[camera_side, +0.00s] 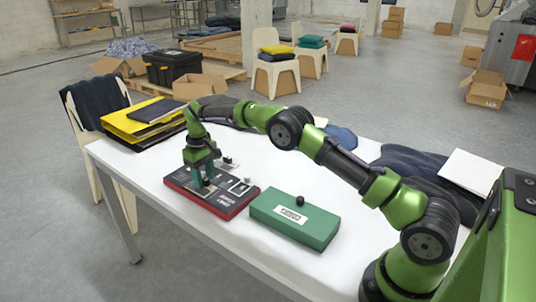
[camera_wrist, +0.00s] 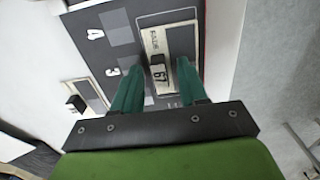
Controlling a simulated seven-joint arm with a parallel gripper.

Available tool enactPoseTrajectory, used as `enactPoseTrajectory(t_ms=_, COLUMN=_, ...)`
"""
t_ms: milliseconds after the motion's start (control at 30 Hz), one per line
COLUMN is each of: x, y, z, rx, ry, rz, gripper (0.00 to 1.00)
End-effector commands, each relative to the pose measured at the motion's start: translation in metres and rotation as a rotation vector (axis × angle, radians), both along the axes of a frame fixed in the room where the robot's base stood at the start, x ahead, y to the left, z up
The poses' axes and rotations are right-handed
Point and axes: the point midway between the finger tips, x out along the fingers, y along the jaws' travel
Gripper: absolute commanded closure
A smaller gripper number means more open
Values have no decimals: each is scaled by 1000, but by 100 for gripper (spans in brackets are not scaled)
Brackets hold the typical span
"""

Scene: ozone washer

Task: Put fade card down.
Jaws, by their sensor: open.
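The fade card appears to be the pale-bordered card (camera_wrist: 183,41) with sideways lettering, too small to read surely, and a black knob (camera_wrist: 157,74). It lies on a dark board printed with numbers (camera_wrist: 117,20), over one of its grey patches. My gripper (camera_wrist: 158,64) is open above the card, with one finger on each side of the knob and visible gaps to it. In the side view my gripper (camera_side: 205,181) points down over the red-edged dark board (camera_side: 222,207) and hides part of it. Whether the card rests fully flat is hard to tell.
Another card (camera_wrist: 92,94) with a black knob lies at the board's left in the wrist view. A green box (camera_side: 318,222) with a black knob on top stands right of the board. Yellow folders (camera_side: 125,122) lie at the table's left. White table (camera_side: 258,260) is clear in front.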

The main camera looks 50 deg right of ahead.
Motion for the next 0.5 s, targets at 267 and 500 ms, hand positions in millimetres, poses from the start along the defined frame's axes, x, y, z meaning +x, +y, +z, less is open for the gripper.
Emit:
enactPoseTrajectory(t_ms=267, x=1, y=0, z=38, rx=-1, ry=-6, rz=-1, gripper=57)
enactPoseTrajectory(t_ms=500, x=1, y=0, z=71, rx=-1, ry=-3, rz=-1, gripper=57)
